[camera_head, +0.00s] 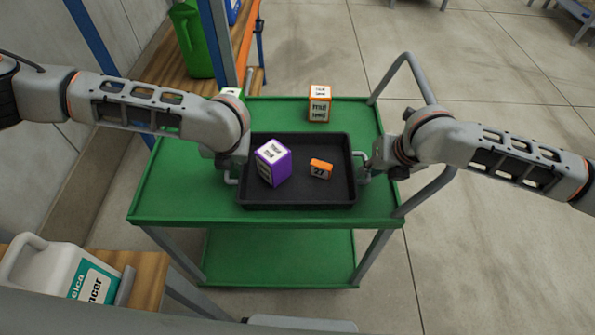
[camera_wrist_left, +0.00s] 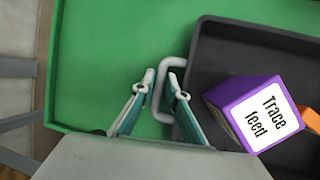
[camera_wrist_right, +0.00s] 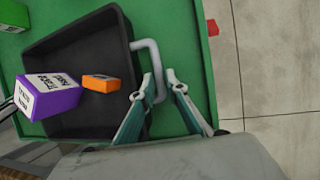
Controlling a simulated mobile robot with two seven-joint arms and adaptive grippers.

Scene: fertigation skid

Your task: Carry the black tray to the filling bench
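The black tray (camera_head: 310,195) lies flat on the green cart top. It holds a purple box (camera_head: 272,163) labelled "Trace feed" and a small orange box (camera_head: 320,169). Each short side has a pale U-shaped handle. In the left wrist view my left gripper (camera_wrist_left: 162,76) is open, with the left handle (camera_wrist_left: 159,98) between its fingers. In the right wrist view my right gripper (camera_wrist_right: 160,80) is open, with the right handle (camera_wrist_right: 156,58) between its fingers. A gap shows at both pairs of fingertips. In the head view my left wrist hides most of the left gripper.
The cart (camera_head: 165,200) carries an orange-and-white box (camera_head: 319,103) behind the tray and a box partly hidden by my left arm. Wooden surfaces at left hold a green can (camera_head: 192,40) and a white jug (camera_head: 45,270). I cannot tell which is the filling bench.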

